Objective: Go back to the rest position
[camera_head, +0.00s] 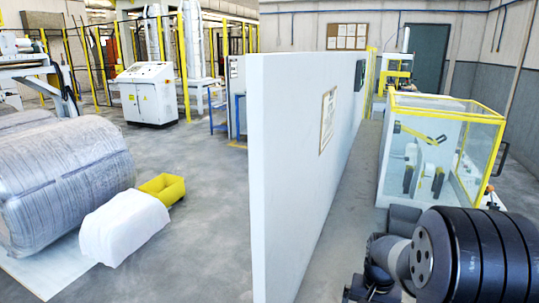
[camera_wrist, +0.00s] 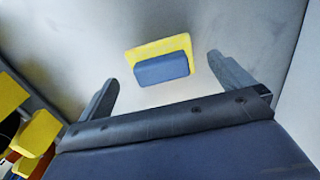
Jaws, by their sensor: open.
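My gripper (camera_wrist: 162,69) shows in the wrist view with its two dark fingers spread wide apart. Nothing is held between them. Beyond the fingers, a yellow object with a blue block-like part (camera_wrist: 161,70) lies on a grey surface, clear of both fingers. In the head view my dark arm fills the lower right corner, and I cannot make out the gripper's fingers there.
A long white wall (camera_head: 300,160) divides the room. Right of it stands a yellow-framed clear enclosure (camera_head: 440,110). On the left are a wrapped coil (camera_head: 65,180), a white-covered block (camera_head: 125,228), a yellow bin (camera_head: 165,188) and a white control cabinet (camera_head: 150,95). Grey floor between is open.

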